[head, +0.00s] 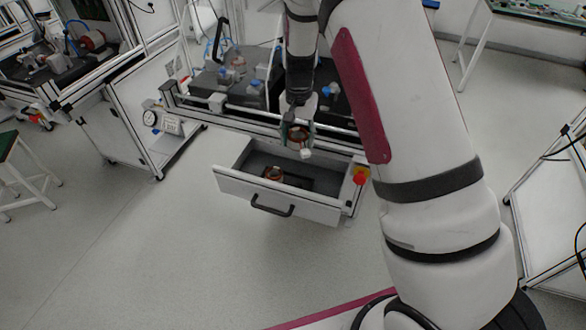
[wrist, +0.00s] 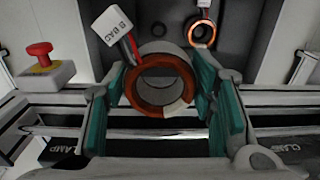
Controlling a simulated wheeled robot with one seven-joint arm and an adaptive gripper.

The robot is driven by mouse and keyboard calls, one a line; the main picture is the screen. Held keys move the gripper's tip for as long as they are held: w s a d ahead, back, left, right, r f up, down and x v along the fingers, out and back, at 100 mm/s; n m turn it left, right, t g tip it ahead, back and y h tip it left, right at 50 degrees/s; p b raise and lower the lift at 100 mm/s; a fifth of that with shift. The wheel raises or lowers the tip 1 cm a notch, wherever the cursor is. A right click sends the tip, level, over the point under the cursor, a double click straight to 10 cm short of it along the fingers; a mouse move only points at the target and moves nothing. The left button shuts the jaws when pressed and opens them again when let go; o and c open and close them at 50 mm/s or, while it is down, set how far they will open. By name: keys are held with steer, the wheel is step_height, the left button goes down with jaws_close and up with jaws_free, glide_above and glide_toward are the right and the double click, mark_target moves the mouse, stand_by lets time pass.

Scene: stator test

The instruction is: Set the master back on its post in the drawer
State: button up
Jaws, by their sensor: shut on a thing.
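My gripper (head: 298,134) is shut on a copper-wound stator ring, the master, above the back part of the open drawer (head: 232,186). In the wrist view, my gripper's teal pads (wrist: 163,88) press on both sides of the master (wrist: 138,98), a grey ring with copper windings and one pale patch. A second copper ring (head: 274,174) lies in the drawer, also in the wrist view (wrist: 202,35).
A red emergency button (head: 360,178) stands right of the drawer, also in the wrist view (wrist: 40,52). The bench rail (head: 250,121) runs just behind my gripper. The drawer handle (head: 272,207) faces forward over clear floor.

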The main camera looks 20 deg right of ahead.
mark_target(297, 185)
step_height(297, 185, down, 12)
steer(key=m+b, duration=0.6)
steer(key=shift+s+r, duration=0.1)
steer(key=shift+r, duration=0.1)
steer(key=shift+f+b, duration=1.3)
steer(key=shift+f, duration=1.05)
steer(key=shift+f, duration=0.1)
steer(key=shift+f, duration=0.35)
steer(key=shift+f+b, duration=0.55)
steer(key=shift+f, duration=0.05)
steer(key=o, duration=1.3)
steer(key=shift+r, duration=0.1)
